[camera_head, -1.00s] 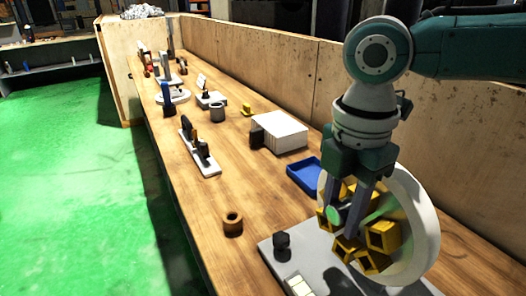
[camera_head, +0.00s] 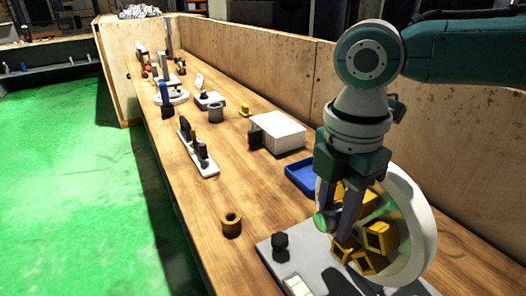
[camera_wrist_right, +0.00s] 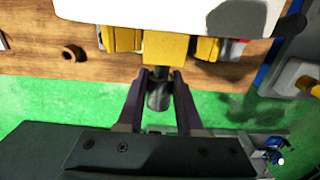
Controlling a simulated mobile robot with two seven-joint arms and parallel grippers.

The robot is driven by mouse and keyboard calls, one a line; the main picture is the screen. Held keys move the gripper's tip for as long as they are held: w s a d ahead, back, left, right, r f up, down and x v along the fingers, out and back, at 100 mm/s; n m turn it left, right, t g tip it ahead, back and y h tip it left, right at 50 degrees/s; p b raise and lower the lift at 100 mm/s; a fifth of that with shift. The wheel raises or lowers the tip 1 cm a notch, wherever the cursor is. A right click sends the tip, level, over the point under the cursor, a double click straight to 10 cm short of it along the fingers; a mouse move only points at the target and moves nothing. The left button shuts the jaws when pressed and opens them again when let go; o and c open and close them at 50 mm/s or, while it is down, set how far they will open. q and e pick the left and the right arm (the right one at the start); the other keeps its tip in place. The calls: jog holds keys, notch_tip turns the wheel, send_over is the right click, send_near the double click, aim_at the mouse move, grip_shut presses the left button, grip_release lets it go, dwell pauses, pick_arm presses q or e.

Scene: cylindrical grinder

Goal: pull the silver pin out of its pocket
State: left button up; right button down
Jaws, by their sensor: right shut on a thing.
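The silver pin (camera_head: 320,222) shows its round end, tinted green, at the tips of my right gripper (camera_head: 335,222) in the head view. In the right wrist view the pin (camera_wrist_right: 158,98) is a dark grey cylinder clamped between the two fingers of the right gripper (camera_wrist_right: 160,84). A yellow pocket (camera_wrist_right: 165,48) lies straight beyond it. I cannot tell whether the pin's far end is still inside the pocket. The pockets sit in an upright white ring (camera_head: 422,210), with more yellow pockets (camera_head: 381,237) low in it. My left gripper is not in view.
The ring stands on a grey base plate (camera_head: 270,246) with a black knob (camera_head: 280,241). A brown ring (camera_head: 231,222), a blue tray (camera_head: 300,178) and a white box (camera_head: 280,132) are on the wooden bench. A wooden wall (camera_head: 275,62) runs behind.

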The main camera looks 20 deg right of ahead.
jog(key=shift+s+a+p, duration=0.1)
jog(key=shift+a+p, duration=0.4)
jog(key=shift+a, duration=0.55)
jog(key=shift+s+a+p, duration=0.1)
jog(key=shift+a+p, duration=0.45)
jog(key=shift+a, duration=0.95)
jog(key=shift+a, duration=0.1)
